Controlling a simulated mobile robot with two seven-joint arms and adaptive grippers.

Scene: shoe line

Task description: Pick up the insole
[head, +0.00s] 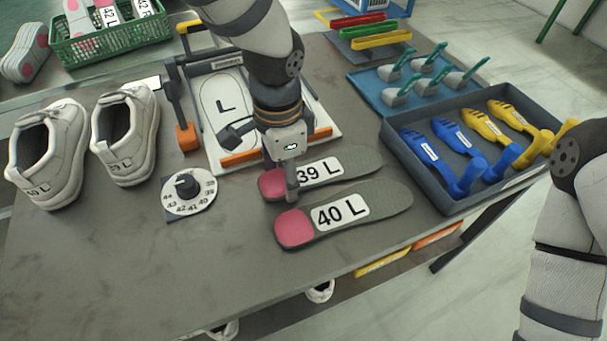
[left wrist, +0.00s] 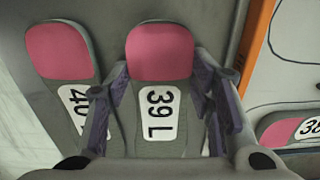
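The grey 39 L insole (head: 345,167) with a pink heel lies on the table behind the similar 40 L insole (head: 385,205). My left gripper (head: 282,188) points down over the heel end of the 39 L insole. In the left wrist view its two fingers stand on either side of the 39 L insole (left wrist: 160,55), open, with narrow gaps at the insole's edges. The 40 L insole (left wrist: 58,50) lies to the left there, outside the fingers. My right arm shows at the right edge of the head view; its gripper is out of frame.
A white board marked L (head: 222,105) with an orange bar is behind the insoles. Another insole marked 38 (left wrist: 300,128) lies past the bar. White shoes (head: 125,135) and a size dial (head: 189,192) are left; a grey tray (head: 440,196) of blue and yellow tools is right.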

